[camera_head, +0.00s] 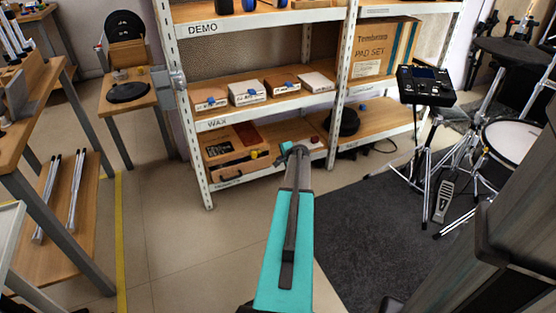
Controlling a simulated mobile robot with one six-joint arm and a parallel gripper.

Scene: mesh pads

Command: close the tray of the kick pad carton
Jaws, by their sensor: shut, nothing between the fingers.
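A low brown carton (222,146) sits on the bottom shelf, at the left. A brown tray-like front with a dark handle (232,174) shows at its lower front, near the shelf edge. I cannot read a kick pad label, and I cannot tell how far the tray stands out. My gripper (298,151) is at the far end of my teal arm, right of the carton and apart from it in the picture. It is shut and empty. My wrist and arm hide part of the bottom shelf and the fingertips are hard to make out.
Several small cartons (248,92) stand on the middle shelf, and a large pad set box (383,52) is at right. A rack upright (334,90) stands right of my gripper. Drum hardware (440,180) is on the dark carpet (365,220). The floor (180,240) at left is clear.

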